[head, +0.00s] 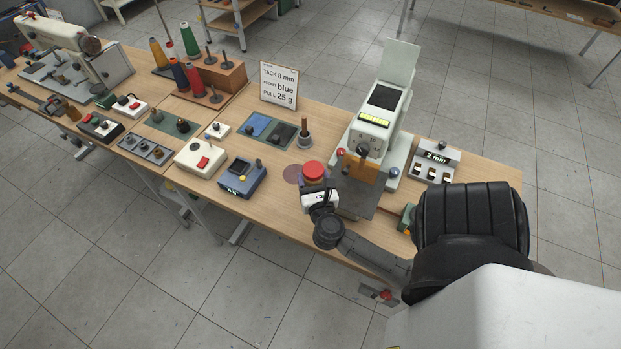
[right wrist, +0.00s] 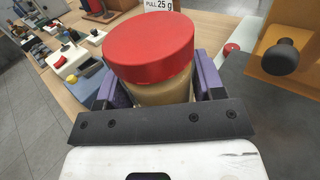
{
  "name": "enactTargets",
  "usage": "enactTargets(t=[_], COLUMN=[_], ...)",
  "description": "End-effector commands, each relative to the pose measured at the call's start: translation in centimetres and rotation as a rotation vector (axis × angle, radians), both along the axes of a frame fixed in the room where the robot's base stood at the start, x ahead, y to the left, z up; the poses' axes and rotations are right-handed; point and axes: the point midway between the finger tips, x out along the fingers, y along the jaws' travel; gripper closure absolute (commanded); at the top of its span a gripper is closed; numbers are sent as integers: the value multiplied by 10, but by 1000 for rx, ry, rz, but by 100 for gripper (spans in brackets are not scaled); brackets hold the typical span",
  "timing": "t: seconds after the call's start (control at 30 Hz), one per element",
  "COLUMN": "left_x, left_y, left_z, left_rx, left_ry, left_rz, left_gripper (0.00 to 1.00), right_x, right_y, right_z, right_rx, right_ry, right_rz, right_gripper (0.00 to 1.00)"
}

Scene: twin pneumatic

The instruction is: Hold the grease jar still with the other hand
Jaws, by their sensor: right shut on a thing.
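The grease jar has a red lid (head: 314,170) and a tan body. In the right wrist view the jar (right wrist: 160,90) stands between the two purple-padded fingers of my right gripper (right wrist: 158,92), lid on top. My right gripper (head: 314,183) is shut on the jar's body below the lid, near the front edge of the bench. The fingers hide part of the jar's sides, and whether its base touches the bench cannot be seen. My left gripper is not in view.
Left of the jar is a flat dull-red disc (head: 293,174) on the bench (head: 340,115). A white machine (head: 372,125) with an orange block (head: 361,171) stands close on the right. A blue meter box (head: 242,178) and white switch box (head: 201,158) sit left.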

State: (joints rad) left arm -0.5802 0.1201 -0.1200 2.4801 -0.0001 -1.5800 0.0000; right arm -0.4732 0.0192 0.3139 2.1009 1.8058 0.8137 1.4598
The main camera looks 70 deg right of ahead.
Motion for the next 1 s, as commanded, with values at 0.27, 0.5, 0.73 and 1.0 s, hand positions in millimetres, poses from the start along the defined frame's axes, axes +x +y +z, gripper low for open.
enactTargets(t=[0.27,0.5,0.73,1.0], left_x=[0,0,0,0], left_y=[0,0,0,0], left_z=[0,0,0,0], left_rx=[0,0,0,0], left_ry=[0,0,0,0], left_rz=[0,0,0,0], left_gripper=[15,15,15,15], right_x=[0,0,0,0], right_y=[0,0,0,0], right_z=[0,0,0,0], right_rx=[-1,-2,-2,0], right_ry=[0,-1,-1,-1], right_rz=[0,0,0,-1], right_gripper=[55,78,81,81])
